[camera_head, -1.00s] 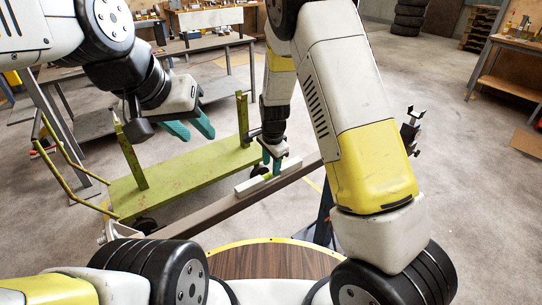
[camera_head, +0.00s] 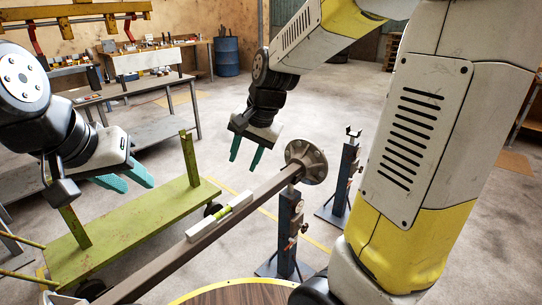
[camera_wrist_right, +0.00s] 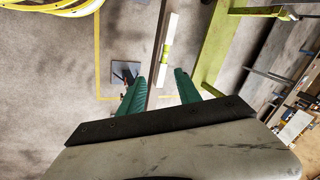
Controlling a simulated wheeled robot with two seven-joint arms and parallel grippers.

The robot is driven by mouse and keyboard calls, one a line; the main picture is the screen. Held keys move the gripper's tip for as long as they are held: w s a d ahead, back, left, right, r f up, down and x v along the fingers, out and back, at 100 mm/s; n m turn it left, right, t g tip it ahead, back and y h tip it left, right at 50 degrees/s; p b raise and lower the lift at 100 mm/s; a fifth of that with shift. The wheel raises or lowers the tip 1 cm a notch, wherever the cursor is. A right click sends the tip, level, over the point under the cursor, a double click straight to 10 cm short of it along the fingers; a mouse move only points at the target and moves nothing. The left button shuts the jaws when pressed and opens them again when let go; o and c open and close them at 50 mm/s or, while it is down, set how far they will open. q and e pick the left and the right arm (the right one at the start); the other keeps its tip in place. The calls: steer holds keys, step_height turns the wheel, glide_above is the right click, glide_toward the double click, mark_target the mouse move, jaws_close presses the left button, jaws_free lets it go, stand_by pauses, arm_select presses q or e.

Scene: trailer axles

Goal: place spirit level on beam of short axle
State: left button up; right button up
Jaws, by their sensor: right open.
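The spirit level (camera_head: 219,218), a pale bar with a yellow-green vial section, lies lengthwise on top of the axle's brown beam (camera_head: 258,197). It also shows in the right wrist view (camera_wrist_right: 169,45), along the beam. The short axle ends in a round flange (camera_head: 308,161) at the right. My right gripper (camera_head: 246,154) is open and empty, above and apart from the beam, beyond the level. Its two teal fingers (camera_wrist_right: 160,92) stand apart with nothing between them. My left gripper (camera_head: 124,182) is open and empty at the left, above the green cart.
A blue stand (camera_head: 291,225) is under the beam near the flange; another stand (camera_head: 342,180) is to its right. A green cart (camera_head: 130,225) with upright posts lies behind the beam. Workbenches (camera_head: 150,90) line the back. The floor between is open.

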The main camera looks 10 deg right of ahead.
steer(key=s+d+r+n+t, duration=0.1)
steer(key=s+d+r+n, duration=0.2)
steer(key=s, duration=0.4)
steer(key=s+d+r+n+t, duration=0.1)
steer(key=s+d+r+n, duration=0.2)
steer(key=s, duration=0.4)
steer(key=shift+s+d+r+t+h, duration=0.3)
steer(key=shift+s+r+t, duration=0.1)
steer(key=shift+r, duration=0.15)
steer(key=shift+a+n, duration=0.1)
steer(key=shift+n, duration=0.2)
